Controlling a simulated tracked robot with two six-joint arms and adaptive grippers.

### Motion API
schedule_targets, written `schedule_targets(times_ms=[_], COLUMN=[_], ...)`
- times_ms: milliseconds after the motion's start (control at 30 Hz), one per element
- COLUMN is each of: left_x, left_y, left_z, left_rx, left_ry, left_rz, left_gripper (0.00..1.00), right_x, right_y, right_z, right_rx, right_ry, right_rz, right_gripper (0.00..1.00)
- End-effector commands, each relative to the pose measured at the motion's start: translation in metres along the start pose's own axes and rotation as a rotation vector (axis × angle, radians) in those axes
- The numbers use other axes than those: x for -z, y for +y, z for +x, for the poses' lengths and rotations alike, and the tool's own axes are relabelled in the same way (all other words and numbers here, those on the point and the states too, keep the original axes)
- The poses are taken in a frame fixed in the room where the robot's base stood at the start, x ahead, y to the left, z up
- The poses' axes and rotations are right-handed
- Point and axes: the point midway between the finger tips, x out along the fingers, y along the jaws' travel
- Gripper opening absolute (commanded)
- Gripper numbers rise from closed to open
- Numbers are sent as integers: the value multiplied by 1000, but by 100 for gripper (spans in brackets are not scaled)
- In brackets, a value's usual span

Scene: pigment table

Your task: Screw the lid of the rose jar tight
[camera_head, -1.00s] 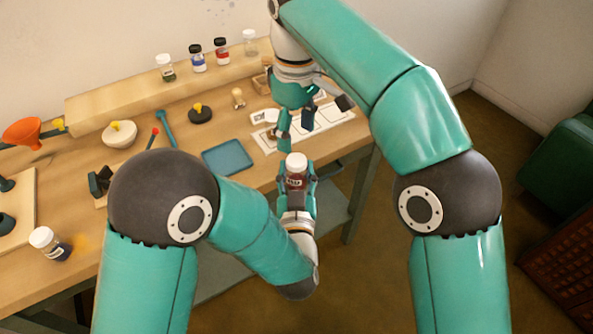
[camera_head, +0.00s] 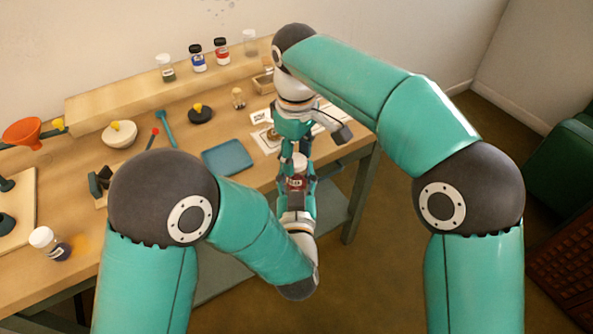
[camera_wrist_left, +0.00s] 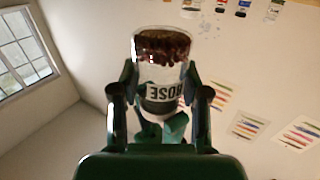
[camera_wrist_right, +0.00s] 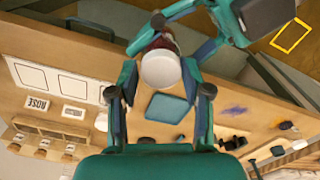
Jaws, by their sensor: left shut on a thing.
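The rose jar (camera_head: 296,183), clear with dark red contents and a white lid (camera_head: 299,160), is held upright in front of the table. My left gripper (camera_head: 296,187) is shut on its body; the left wrist view shows the ROSE label (camera_wrist_left: 161,92) between the fingers. My right gripper (camera_head: 298,150) is above the jar. In the right wrist view its open fingers stand on either side of the white lid (camera_wrist_right: 160,69), with gaps visible. How tightly the lid sits on the jar I cannot tell.
A blue tray (camera_head: 228,158) lies on the table left of the jar. Several jars, including a blue one (camera_head: 198,60), stand on the back shelf. A white bowl (camera_head: 119,134) and orange funnel (camera_head: 22,132) are further left.

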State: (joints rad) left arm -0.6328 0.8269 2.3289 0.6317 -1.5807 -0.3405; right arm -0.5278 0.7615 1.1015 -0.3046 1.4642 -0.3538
Motion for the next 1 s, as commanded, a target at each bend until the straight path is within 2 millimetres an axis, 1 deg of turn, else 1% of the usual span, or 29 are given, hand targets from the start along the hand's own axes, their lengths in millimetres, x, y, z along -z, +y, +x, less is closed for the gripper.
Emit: schedule_targets(times_ms=[33,233,267,500,533,667,700,1000], left_x=[0,0,0,0,0,0,0,0], left_y=[0,0,0,0,0,0,0,0], left_z=[0,0,0,0,0,0,0,0], left_rx=[0,0,0,0,0,0,0,0], left_ry=[1,1,1,1,1,1,1,1], left_rz=[0,0,0,0,0,0,0,0], left_gripper=[0,0,0,0,0,0,0,0], right_x=[0,0,0,0,0,0,0,0], right_y=[0,0,0,0,0,0,0,0], right_z=[0,0,0,0,0,0,0,-1], right_rx=[0,-1,-1,-1,-1,-1,-1,0], right_ry=[0,0,0,1,1,0,0,0], right_rz=[0,0,0,25,25,25,24,24], right_gripper=[35,2,0,0,46,67,70,70])
